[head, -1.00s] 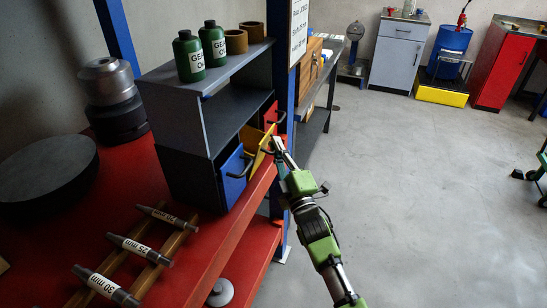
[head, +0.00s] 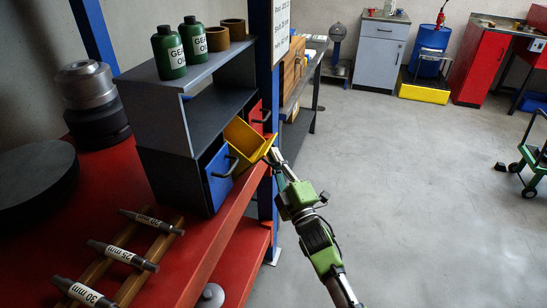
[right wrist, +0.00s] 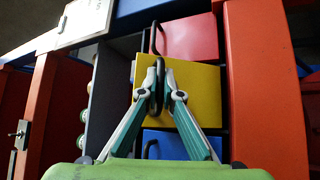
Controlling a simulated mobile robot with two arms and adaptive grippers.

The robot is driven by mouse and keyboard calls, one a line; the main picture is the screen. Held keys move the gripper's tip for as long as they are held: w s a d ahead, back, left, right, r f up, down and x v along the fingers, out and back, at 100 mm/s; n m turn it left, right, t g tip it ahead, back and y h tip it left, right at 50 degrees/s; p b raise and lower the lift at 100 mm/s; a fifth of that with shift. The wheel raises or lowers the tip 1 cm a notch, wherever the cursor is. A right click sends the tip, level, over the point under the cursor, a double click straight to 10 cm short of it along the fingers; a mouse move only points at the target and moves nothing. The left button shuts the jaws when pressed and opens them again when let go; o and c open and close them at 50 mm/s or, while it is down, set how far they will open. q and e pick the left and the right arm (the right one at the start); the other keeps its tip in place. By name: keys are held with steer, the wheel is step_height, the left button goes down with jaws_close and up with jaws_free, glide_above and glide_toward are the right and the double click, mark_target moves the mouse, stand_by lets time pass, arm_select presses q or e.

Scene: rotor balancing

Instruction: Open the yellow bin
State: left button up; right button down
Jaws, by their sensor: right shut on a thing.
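The yellow bin (head: 243,139) sits in the dark cabinet (head: 165,178) between the blue bin and the red bin. It is pulled out and tilted forward, and its inside shows. In the right wrist view, its yellow front (right wrist: 193,98) faces the camera. My right gripper (head: 274,152) is at the bin's front. In the right wrist view, its fingers (right wrist: 159,94) are closed around the dark handle (right wrist: 158,78) of the yellow bin. My left gripper is not in view.
The blue bin (head: 219,181) is at the left and the red bin (head: 257,117) at the right. Green oil bottles (head: 168,52) stand on top of the cabinet. A blue post (head: 266,200) stands close to my right arm. The floor (head: 410,190) at right is open.

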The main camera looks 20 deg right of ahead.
steer(key=c, duration=2.5)
jaws_free()
steer(key=shift+d, duration=0.1)
steer(key=v, duration=1.2)
